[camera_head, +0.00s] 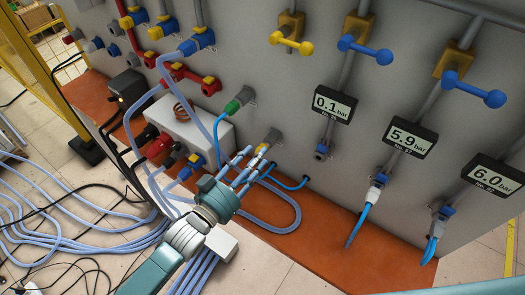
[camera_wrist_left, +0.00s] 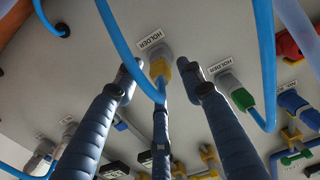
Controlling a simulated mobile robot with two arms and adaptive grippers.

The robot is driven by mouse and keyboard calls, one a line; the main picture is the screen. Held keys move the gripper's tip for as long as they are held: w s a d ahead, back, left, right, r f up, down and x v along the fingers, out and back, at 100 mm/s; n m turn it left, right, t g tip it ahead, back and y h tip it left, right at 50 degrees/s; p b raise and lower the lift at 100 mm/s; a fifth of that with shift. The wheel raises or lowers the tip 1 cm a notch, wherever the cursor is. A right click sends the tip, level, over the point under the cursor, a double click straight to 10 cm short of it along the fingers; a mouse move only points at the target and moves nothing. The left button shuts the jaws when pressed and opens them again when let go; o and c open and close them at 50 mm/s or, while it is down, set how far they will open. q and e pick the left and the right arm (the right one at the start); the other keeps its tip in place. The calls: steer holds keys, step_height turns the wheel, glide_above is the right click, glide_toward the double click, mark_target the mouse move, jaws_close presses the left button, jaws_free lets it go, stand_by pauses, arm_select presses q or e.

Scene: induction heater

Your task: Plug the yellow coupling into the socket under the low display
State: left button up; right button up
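The yellow coupling (camera_head: 263,149) sits in a holder on the grey panel, with a blue hose running from it. In the left wrist view the yellow coupling (camera_wrist_left: 158,68) is in a fitting labelled HOLDER. My left gripper (camera_head: 250,165) is close in front of it, its fingers spread and pointing at the coupling. In the left wrist view its outer fingertips (camera_wrist_left: 163,70) lie on either side of the coupling with visible gaps. The low display (camera_head: 334,104) reads 0.1 bar. The socket (camera_head: 322,152) below it has no hose in it. My right gripper is out of view.
A green coupling (camera_head: 234,105) sits in the neighbouring holder. Displays reading 5.9 bar (camera_head: 410,138) and 6.0 bar (camera_head: 492,179) have hoses plugged in below. A white box (camera_head: 190,130) stands left of my gripper. Loose hoses cover the floor at left.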

arm_select(q)
steer(key=shift+x, duration=1.35)
stand_by(0.4)
jaws_close()
steer(key=o, duration=0.6)
jaws_free()
steer(key=v, duration=1.2)
